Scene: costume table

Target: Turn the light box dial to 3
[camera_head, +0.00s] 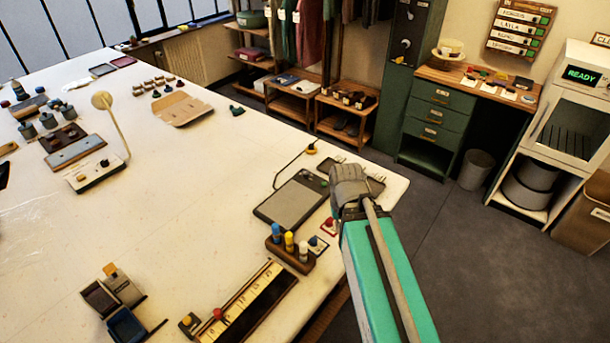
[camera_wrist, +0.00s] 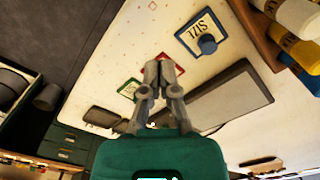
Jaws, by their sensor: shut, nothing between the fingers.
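My gripper (camera_head: 348,176) is at the right edge of the white table, its fingers together and empty. In the wrist view its closed fingertips (camera_wrist: 160,66) are in front of a red-bordered card (camera_wrist: 163,60), partly hiding it; I cannot tell whether they touch anything. A flat grey panel in a dark frame (camera_head: 288,203), possibly the light box, lies left of my gripper; it also shows in the wrist view (camera_wrist: 235,95). Small cards with knobs lie near it: one red-bordered (camera_head: 328,226) and one dark blue-bordered (camera_wrist: 201,36). No dial number is legible.
A wooden rack with coloured bottles (camera_head: 290,247) stands in front of the panel. A ruler strip (camera_head: 250,300) lies nearer. A yellow-based item (camera_head: 311,148) with a cable is behind. The table's middle is clear.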

